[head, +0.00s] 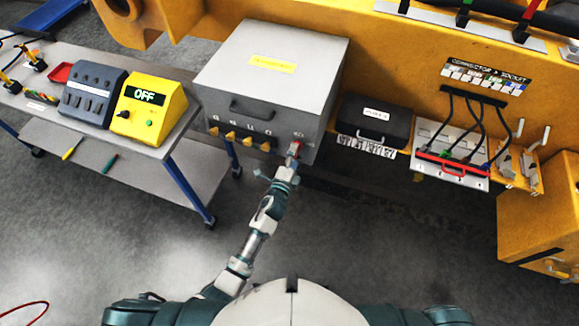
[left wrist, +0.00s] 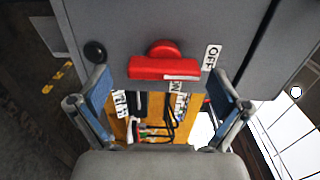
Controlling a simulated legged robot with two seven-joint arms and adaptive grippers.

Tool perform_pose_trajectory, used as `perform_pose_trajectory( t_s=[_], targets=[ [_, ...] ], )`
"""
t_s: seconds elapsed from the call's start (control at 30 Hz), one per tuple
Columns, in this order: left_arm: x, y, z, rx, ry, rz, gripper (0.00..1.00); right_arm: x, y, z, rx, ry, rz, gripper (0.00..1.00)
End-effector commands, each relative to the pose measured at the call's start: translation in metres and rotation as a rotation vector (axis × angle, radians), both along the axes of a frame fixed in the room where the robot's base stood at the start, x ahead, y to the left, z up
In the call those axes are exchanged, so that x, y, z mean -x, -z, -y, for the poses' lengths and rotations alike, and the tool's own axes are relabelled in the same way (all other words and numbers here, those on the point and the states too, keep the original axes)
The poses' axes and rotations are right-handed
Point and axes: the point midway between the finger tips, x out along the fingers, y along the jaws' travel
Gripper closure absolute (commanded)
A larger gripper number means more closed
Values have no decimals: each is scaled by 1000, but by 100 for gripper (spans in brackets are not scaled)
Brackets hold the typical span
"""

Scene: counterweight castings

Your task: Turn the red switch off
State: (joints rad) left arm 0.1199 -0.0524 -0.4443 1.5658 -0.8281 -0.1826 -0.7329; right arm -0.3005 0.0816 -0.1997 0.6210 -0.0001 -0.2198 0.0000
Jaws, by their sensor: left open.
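The red switch (head: 294,148) is on the front of a grey box (head: 270,60), at the right end of a row of yellow switches. In the left wrist view the red switch (left wrist: 164,67) has a round hub and a bar handle lying nearly level across the picture. A white OFF label (left wrist: 212,57) is to its upper right; another label below the bar is partly hidden. My left gripper (head: 290,165) is open in front of the switch. Its fingers (left wrist: 161,88) stand either side of the handle, apparently not touching it. My right gripper is not in view.
A yellow unit reading OFF (head: 149,105) and a dark switch unit (head: 92,92) stand on a cart (head: 180,135) at left. A black case (head: 374,120) and a panel with cables (head: 450,155) are at right. Open floor lies below the box.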

Motion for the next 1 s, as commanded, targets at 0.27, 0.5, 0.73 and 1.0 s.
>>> perform_pose_trajectory(
  t_s=[0.27,0.5,0.73,1.0],
  targets=[
    [60,2,-19,1,0,-4,0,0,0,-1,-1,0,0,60],
    [92,3,-29,-1,0,-5,0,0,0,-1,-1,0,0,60],
    [97,2,-31,-1,0,-3,0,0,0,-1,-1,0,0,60],
    [97,2,-31,0,0,-4,0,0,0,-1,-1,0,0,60]
  ],
)
